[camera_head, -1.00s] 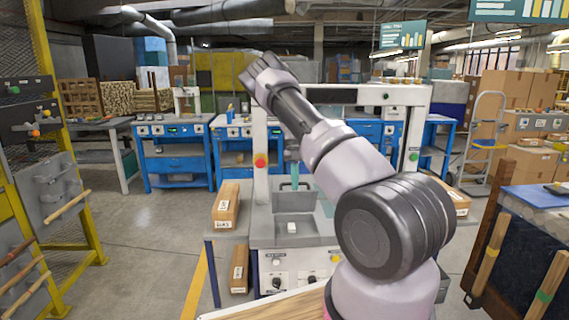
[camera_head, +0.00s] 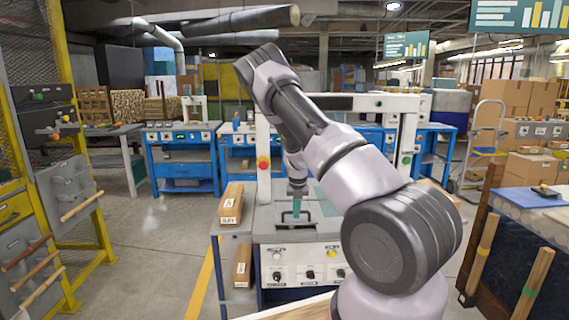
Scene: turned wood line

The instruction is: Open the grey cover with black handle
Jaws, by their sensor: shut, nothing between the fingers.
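The grey cover (camera_head: 272,228) lies on top of the white machine in the middle of the head view, and its black handle (camera_head: 283,219) stands near the front. The cover looks lowered over the recess, and no opening shows. My gripper (camera_head: 297,215) points down at the handle, with its teal fingers shut and empty. The fingertips overlap the handle in the picture; I cannot tell whether they touch it. My arm hides the right part of the machine top.
A white frame with a red button (camera_head: 263,163) stands around the machine top. Cardboard boxes (camera_head: 231,203) lie on the left side shelf. A yellow rack (camera_head: 72,190) stands at the left, and a blue-topped bench (camera_head: 535,200) at the right. The floor at left is clear.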

